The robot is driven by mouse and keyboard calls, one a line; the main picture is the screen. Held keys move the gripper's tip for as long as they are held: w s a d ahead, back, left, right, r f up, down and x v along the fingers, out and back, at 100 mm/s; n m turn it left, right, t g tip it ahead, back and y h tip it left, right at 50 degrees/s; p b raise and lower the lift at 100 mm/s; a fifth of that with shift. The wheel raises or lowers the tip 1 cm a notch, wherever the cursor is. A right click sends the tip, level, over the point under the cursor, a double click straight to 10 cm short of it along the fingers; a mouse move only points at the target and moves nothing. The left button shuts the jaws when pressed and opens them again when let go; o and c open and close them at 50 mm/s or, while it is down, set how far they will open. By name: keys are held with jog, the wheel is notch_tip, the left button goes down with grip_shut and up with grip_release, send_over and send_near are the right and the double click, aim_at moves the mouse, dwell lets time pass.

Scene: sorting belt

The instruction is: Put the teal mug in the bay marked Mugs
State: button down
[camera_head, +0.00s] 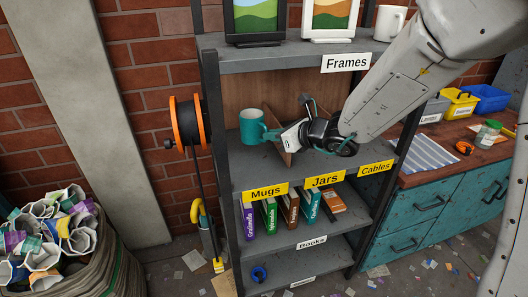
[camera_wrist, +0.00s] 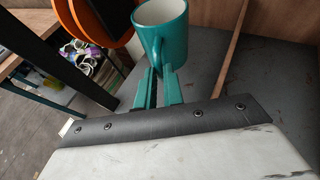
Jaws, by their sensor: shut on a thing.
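The teal mug (camera_head: 252,127) is upright at the left of the middle shelf, behind the yellow Mugs label (camera_head: 265,192) on the shelf's front edge. It also shows at the top of the wrist view (camera_wrist: 162,25), with its white inside facing up. My gripper (camera_head: 272,134) reaches in from the right and is shut on the mug's handle. Its teal fingers meet at the handle in the wrist view (camera_wrist: 156,74). I cannot tell whether the mug's base touches the shelf.
A thin wooden divider (camera_wrist: 234,45) stands just right of the mug. The yellow Jars (camera_head: 324,180) and Cables (camera_head: 375,169) labels are farther right. A dark shelf post (camera_head: 214,130) and an orange reel (camera_head: 187,122) are on the left. Bare shelf lies in front of the mug.

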notch_tip(320, 180, down, 7)
jog(key=shift+f, duration=0.2)
jog(key=shift+f, duration=0.15)
jog(key=c, duration=1.5)
grip_release()
